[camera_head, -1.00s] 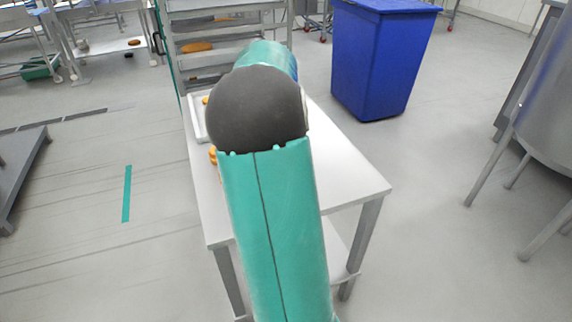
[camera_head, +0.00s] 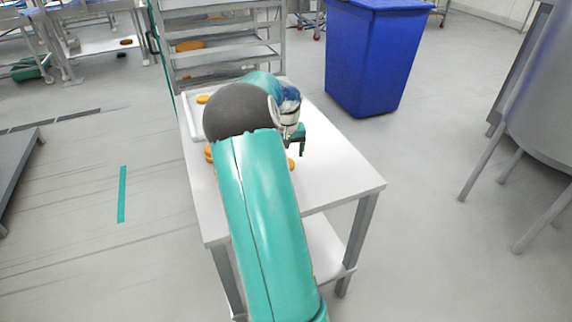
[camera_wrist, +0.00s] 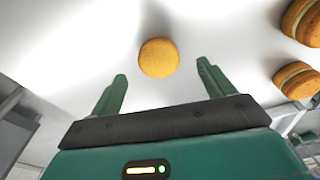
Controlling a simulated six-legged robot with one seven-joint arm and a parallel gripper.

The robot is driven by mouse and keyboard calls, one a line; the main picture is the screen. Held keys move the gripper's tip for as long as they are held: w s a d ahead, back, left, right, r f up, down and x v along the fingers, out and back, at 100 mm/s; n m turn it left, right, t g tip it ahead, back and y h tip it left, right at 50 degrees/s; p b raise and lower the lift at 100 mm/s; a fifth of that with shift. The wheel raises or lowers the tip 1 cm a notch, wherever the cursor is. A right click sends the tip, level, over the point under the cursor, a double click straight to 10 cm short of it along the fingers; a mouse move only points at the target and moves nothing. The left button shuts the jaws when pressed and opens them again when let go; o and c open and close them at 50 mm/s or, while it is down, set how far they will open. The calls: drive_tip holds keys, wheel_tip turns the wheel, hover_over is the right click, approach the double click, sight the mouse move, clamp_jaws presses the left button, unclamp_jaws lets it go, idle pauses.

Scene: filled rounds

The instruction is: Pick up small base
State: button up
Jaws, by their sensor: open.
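A small round golden-brown base (camera_wrist: 158,58) lies on the white table top (camera_head: 335,172). In the wrist view it sits a little beyond the gap between my fingertips. My gripper (camera_wrist: 161,80) is open, with its two green fingers apart and nothing between them. In the head view my gripper (camera_head: 297,140) is over the middle of the table, and a bit of an orange-brown round (camera_head: 291,163) shows beside it. My arm hides part of the table top.
Two filled rounds, one (camera_wrist: 303,22) above the other (camera_wrist: 297,80), lie at the right of the wrist view. A white tray (camera_head: 190,120) with a round (camera_head: 203,99) lies at the table's left. A rack (camera_head: 225,50) and blue bin (camera_head: 370,60) stand behind. The table's right side is clear.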

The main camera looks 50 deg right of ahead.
drive_tip(key=f, duration=0.4)
drive_tip(key=shift+w+d, duration=0.15)
drive_tip(key=shift+d, duration=0.15)
drive_tip(key=shift+c, duration=0.2)
drive_tip(key=c, duration=0.7)
drive_tip(key=shift+c, duration=0.2)
